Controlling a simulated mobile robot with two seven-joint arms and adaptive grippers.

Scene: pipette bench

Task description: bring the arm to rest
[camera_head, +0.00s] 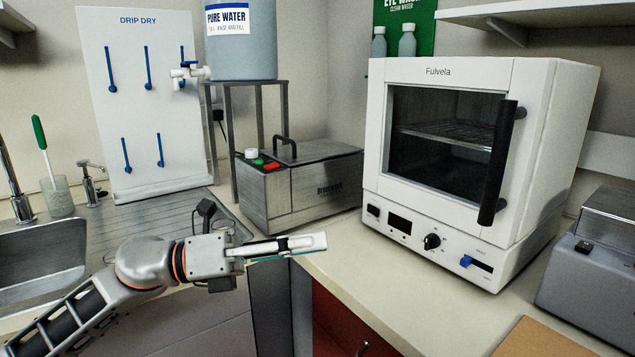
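My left arm comes in from the lower left. Its gripper (318,243) points right, level, in front of the counter's corner and the steel box. The fingers are seen side-on and overlap, with a thin teal edge along the underside. I cannot tell whether they are open or shut, or whether anything is between them. My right gripper is out of view.
A white oven (540,160) with its door closed stands on the counter (345,290). A steel box (310,190) with a lid handle stands behind the gripper. A sink (45,262), drying board (120,60) and water tank (243,60) are at left and back. A grey device (595,290) is at right.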

